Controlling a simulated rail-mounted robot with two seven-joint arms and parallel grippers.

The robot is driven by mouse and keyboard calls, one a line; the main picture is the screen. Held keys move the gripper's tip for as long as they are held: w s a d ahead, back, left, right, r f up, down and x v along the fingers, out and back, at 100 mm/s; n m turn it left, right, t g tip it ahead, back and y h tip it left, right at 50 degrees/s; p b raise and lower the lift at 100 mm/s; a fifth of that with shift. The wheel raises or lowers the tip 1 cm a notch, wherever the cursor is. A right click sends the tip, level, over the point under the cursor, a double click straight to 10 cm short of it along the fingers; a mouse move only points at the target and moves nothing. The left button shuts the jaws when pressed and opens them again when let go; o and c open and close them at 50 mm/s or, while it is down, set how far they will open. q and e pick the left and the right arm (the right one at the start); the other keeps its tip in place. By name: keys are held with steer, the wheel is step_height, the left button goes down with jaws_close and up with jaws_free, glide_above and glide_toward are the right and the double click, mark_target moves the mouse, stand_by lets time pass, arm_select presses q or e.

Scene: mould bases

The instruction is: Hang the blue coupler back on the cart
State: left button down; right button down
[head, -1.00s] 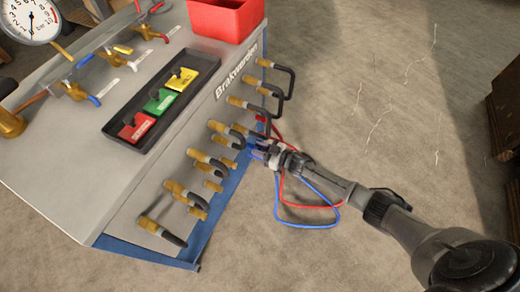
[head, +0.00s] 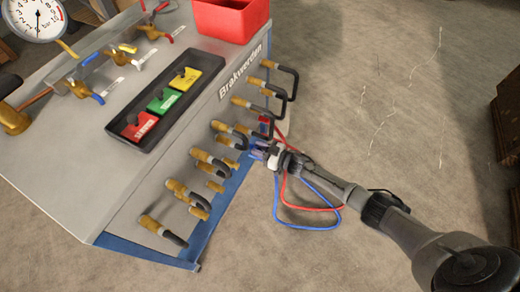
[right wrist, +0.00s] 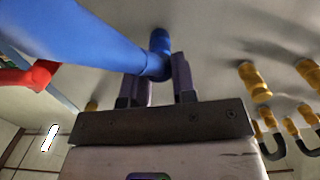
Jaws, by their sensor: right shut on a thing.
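The cart (head: 130,205) is a grey cabinet with a blue base edge and brass fittings along its side panel. My right gripper (head: 260,150) reaches to this panel from the lower right. It is shut on the blue coupler (right wrist: 155,62), which shows between the fingers in the right wrist view and points towards the pale panel. In the head view the coupler is mostly hidden by the gripper; whether it touches the cart I cannot tell. Its blue hose (head: 290,224) loops down beside the cart. My left gripper is not in view.
A red hose (head: 308,206) hangs beside the blue one, and a red coupler (right wrist: 30,78) shows in the right wrist view. Brass fittings with black hooks (head: 285,85) stick out near the gripper. A black tray (head: 170,100) and red bin (head: 232,20) are on top. The floor rightward is open.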

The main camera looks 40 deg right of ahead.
steer(key=shift+w+a, duration=0.1)
steer(key=shift+w, duration=0.05)
steer(key=c, duration=1.3)
jaws_free()
steer(key=shift+c, duration=0.2)
steer(key=o, duration=0.3)
steer(key=shift+w, duration=0.1)
steer(key=o, duration=0.3)
steer(key=shift+o, duration=1.4)
steer(key=p+v, duration=0.3)
steer(key=v, duration=0.4)
steer(key=shift+p, duration=0.4)
